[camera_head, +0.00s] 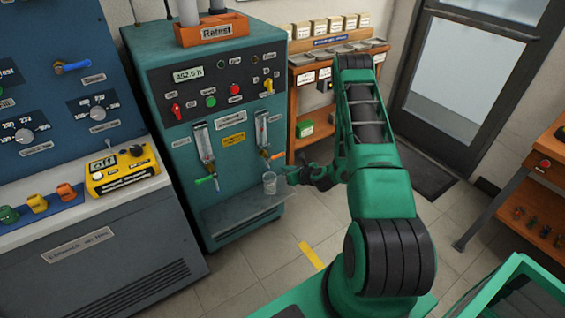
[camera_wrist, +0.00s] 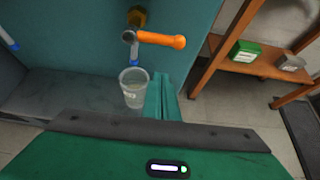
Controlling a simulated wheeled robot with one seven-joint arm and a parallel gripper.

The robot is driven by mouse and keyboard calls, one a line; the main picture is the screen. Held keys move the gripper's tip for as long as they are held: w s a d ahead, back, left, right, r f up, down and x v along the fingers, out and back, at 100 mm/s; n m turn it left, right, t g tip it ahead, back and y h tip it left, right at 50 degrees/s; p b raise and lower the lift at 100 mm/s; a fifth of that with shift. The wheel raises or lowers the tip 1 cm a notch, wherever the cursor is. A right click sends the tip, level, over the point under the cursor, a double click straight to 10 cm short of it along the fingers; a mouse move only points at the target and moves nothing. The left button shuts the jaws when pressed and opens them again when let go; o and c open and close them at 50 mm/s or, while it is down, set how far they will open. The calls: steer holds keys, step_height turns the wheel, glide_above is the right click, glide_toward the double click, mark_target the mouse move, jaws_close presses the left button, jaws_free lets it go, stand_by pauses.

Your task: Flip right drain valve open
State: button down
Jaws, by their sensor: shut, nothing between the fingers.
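The right drain valve has an orange handle (camera_head: 277,155) at the foot of the right sight tube on the teal testbench. In the wrist view the orange handle (camera_wrist: 161,39) points sideways to the right from a metal spout. A clear cup (camera_head: 270,182) stands on the ledge below the spout; it also shows in the wrist view (camera_wrist: 134,87). My gripper (camera_head: 297,176) is just right of the cup and below the handle, apart from the handle. In the wrist view its green fingers (camera_wrist: 162,97) are together and empty, beside the cup.
The left drain valve has a green-tipped handle (camera_head: 205,180). The cup is close to my fingers. An orange shelf (camera_head: 305,110) with a green box (camera_head: 305,128) stands right of the bench. A yellow meter (camera_head: 122,168) sits on the left counter.

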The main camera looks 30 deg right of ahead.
mark_target(277, 156)
steer(key=w+r, duration=0.2)
steer(key=w, duration=0.1)
steer(key=shift+r, duration=0.3)
